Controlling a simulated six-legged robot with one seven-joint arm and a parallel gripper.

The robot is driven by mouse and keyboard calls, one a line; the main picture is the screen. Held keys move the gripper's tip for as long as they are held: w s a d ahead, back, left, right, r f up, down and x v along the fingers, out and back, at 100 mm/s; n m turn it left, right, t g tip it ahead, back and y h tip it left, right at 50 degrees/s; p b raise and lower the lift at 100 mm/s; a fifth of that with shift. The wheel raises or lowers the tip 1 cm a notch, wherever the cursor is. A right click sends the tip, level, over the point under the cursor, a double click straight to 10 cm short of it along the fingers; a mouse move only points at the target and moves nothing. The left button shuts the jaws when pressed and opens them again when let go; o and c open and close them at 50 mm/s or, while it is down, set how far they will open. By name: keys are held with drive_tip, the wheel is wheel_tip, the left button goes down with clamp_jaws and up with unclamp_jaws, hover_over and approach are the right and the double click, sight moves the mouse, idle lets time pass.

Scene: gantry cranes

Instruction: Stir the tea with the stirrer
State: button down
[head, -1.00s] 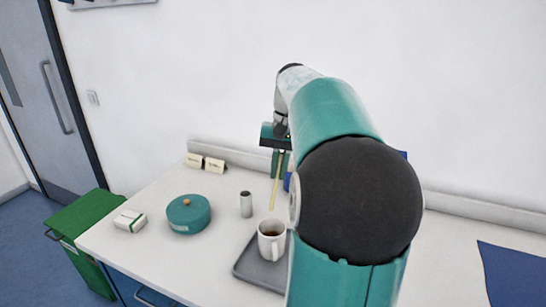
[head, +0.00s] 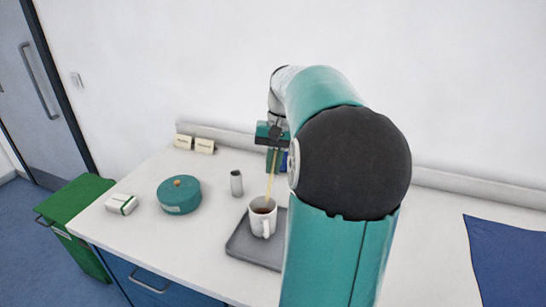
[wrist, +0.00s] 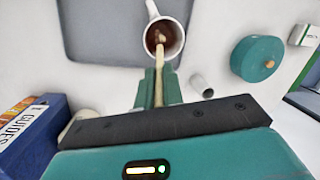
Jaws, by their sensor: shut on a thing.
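A white mug (head: 263,222) with brown tea stands on a grey tray (head: 243,243) in the head view; it also shows at the top of the wrist view (wrist: 179,48). My gripper (wrist: 158,88) is shut on a thin pale wooden stirrer (head: 270,180). The stirrer points down from the fingers, and its lower end is inside the mug, at the tea, as the wrist view shows (wrist: 160,45). In the head view my arm hides the right part of the tray.
A small grey cylinder (head: 236,183), a round teal tin (head: 179,195) and a white-green box (head: 121,204) stand left of the mug. Two small cards (head: 194,144) stand by the wall. A blue cloth (head: 510,255) lies at right.

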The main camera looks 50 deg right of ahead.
sight(267, 202)
drive_tip(key=shift+w+a+f, duration=0.1)
drive_tip(key=shift+a+f, duration=0.15)
drive_tip(key=shift+f, duration=1.15)
drive_tip(key=shift+a+f, duration=0.3)
drive_tip(key=shift+f, duration=1.05)
drive_tip(key=shift+w+a+f, duration=0.1)
drive_tip(key=shift+a+f, duration=0.15)
drive_tip(key=shift+f, duration=1.15)
